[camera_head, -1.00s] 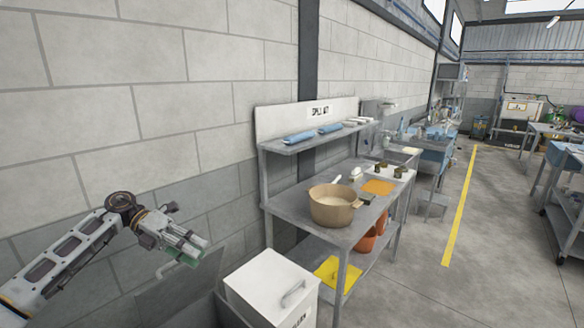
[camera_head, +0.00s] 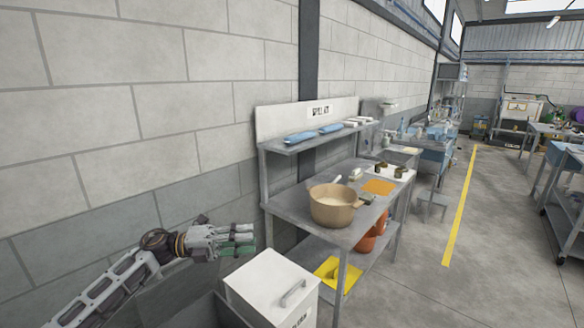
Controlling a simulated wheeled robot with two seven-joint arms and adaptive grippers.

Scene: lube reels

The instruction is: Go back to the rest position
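My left gripper (camera_head: 240,240) is at the lower left, in front of the block wall and left of the metal bench. Its fingers point right, with pale and green fingertips. I see no object in it, but at this size I cannot tell how far its fingers are apart. My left arm (camera_head: 110,288) comes in from the lower left corner. My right gripper is not in view.
A metal bench (camera_head: 290,205) holds a tan pot (camera_head: 333,204) and an orange sheet (camera_head: 379,187). Below stand a white lidded bin (camera_head: 262,284) and a grey open container (camera_head: 208,312). Clear floor (camera_head: 420,285) lies right of the bench.

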